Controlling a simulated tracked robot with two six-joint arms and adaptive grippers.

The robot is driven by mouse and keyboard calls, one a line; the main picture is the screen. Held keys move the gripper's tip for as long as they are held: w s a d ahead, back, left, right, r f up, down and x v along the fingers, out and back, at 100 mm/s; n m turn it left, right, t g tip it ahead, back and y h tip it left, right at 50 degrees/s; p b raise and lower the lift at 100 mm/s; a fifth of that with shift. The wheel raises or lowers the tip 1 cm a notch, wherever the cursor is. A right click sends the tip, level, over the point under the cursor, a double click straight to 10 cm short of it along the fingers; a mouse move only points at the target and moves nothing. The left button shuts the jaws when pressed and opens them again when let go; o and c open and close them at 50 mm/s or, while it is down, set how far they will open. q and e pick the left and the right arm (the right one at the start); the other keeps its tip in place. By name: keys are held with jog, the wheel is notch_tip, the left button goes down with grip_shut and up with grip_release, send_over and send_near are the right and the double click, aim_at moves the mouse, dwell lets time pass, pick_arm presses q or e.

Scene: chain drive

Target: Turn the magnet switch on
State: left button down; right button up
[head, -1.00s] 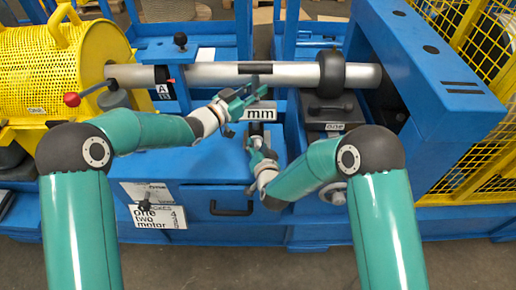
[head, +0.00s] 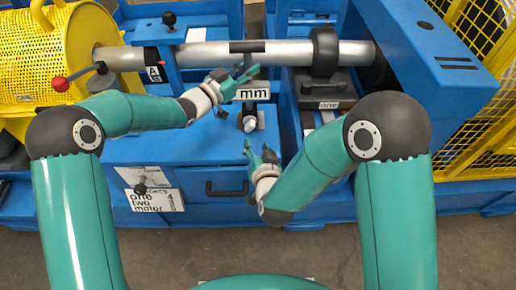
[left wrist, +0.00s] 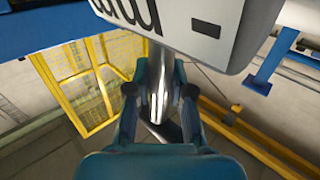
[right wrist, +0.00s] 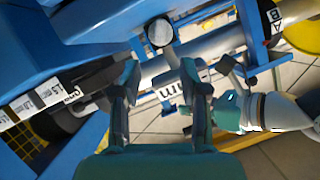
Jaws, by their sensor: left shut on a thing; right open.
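A white block marked "mm" (head: 253,92) stands in the middle below the long shaft. Under it sits a dark piece with a round silver end (head: 250,123). In the right wrist view a round pale end (right wrist: 160,33) shows beyond the fingers. I cannot tell for certain which part is the magnet switch. My left gripper (head: 240,76) is at the block's upper left; in the left wrist view it is shut on a silver rod (left wrist: 157,85) under the block. My right gripper (head: 258,148) is open and empty, just below the silver end and apart from it.
The silver shaft (head: 205,55) runs across the back with a dark collar (head: 325,52). A yellow mesh guard (head: 45,55) with a red-knobbed lever (head: 61,84) is at the left. A large blue housing (head: 420,60) bounds the right. A blue drawer front (head: 215,188) lies below.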

aim_at(252, 128)
jog(key=shift+s+d+r, duration=0.1)
jog(key=shift+s+r, duration=0.05)
jog(key=shift+s, duration=0.3)
jog(key=shift+c, duration=1.1)
jog(key=shift+d+m+y, duration=0.4)
jog(key=shift+m, duration=0.1)
jog(key=shift+c, duration=0.3)
jog(key=x, duration=1.2)
grip_shut()
